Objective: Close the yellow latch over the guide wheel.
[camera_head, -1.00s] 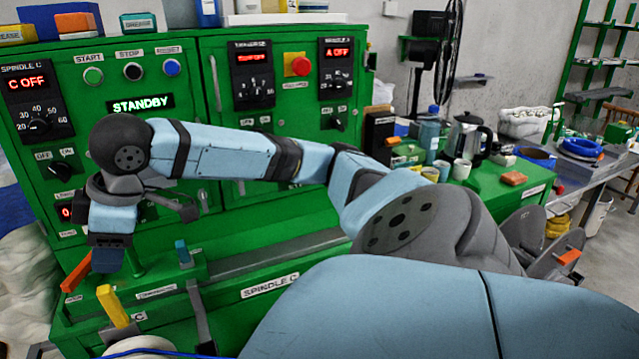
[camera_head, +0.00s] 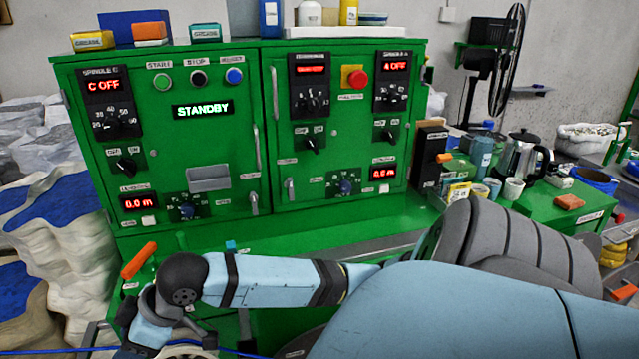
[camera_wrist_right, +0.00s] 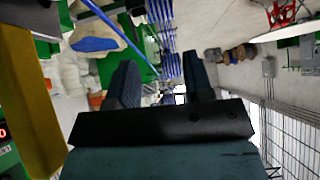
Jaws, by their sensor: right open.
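My right arm crosses the lower head view from the right, and its wrist (camera_head: 152,328) is low at the left. Its fingers are not clear there. In the right wrist view my right gripper (camera_wrist_right: 162,80) is open, with nothing held between its two dark fingers. A yellow bar (camera_wrist_right: 32,95), apparently the latch, stands large and close along the left edge, beside the gripper and outside its fingers. A pale round part (camera_head: 188,351), possibly the guide wheel, shows partly at the bottom edge of the head view, mostly behind my wrist. My left gripper is not in view.
A blue cable (camera_head: 45,351) runs along the bottom left. An orange bar (camera_head: 139,260) rises just behind my wrist. The green control cabinet (camera_head: 230,150) stands behind, showing STANDBY. A side bench at right holds a kettle (camera_head: 521,158) and cups.

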